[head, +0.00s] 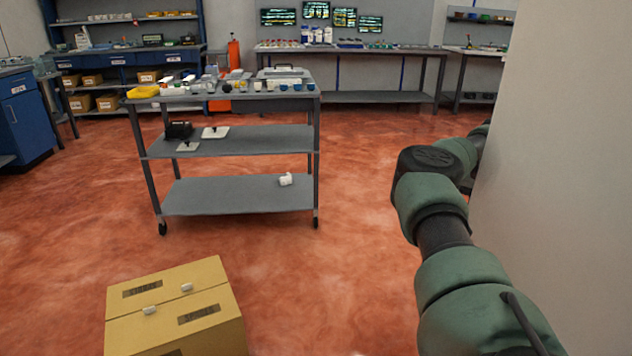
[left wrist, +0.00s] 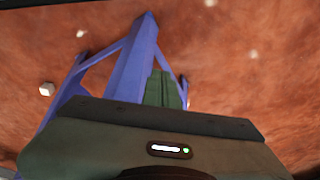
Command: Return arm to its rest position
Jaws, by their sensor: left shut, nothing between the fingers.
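My left gripper (left wrist: 163,78) shows in the left wrist view above its green housing with a status light. Its two dark green fingers are together, with nothing between them. They point away over the red floor, in front of a blue frame. The left gripper does not show in the head view. In the head view an arm of mine with green and black links comes in at the lower right and reaches away beside the pale wall. No gripper shows at its far end.
A blue frame (left wrist: 128,70) stands close by the left gripper; I cannot tell what it belongs to. A grey trolley (head: 240,195) stands ahead, and a cardboard box (head: 222,285) is at the lower left. A pale wall (head: 570,170) is at right. Open floor lies between.

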